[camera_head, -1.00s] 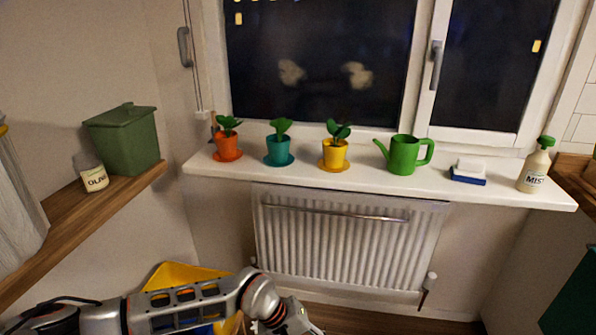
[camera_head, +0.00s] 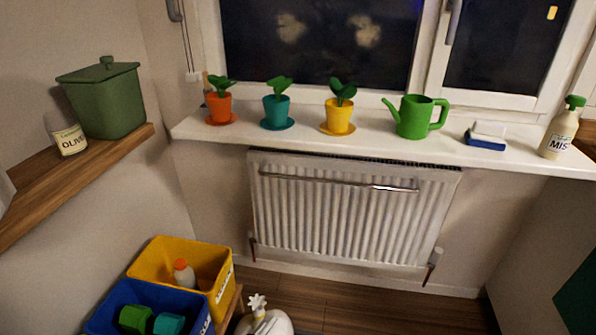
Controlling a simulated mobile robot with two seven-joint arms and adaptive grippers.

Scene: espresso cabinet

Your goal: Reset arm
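Neither of my grippers shows in the head view now, and no part of my arms can be made out for sure. The task names no object. On the white window sill (camera_head: 375,147) stand an orange pot (camera_head: 219,107), a teal pot (camera_head: 277,111) and a yellow pot (camera_head: 339,116), each with a green plant and a saucer. To their right are a green watering can (camera_head: 414,117), a blue and white sponge-like block (camera_head: 486,135) and a spray bottle (camera_head: 559,131) with a green top.
A radiator (camera_head: 345,210) hangs under the sill. At lower left are a yellow bin (camera_head: 158,262) holding a bottle (camera_head: 184,274) and a blue bin (camera_head: 112,305) with green and teal items.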

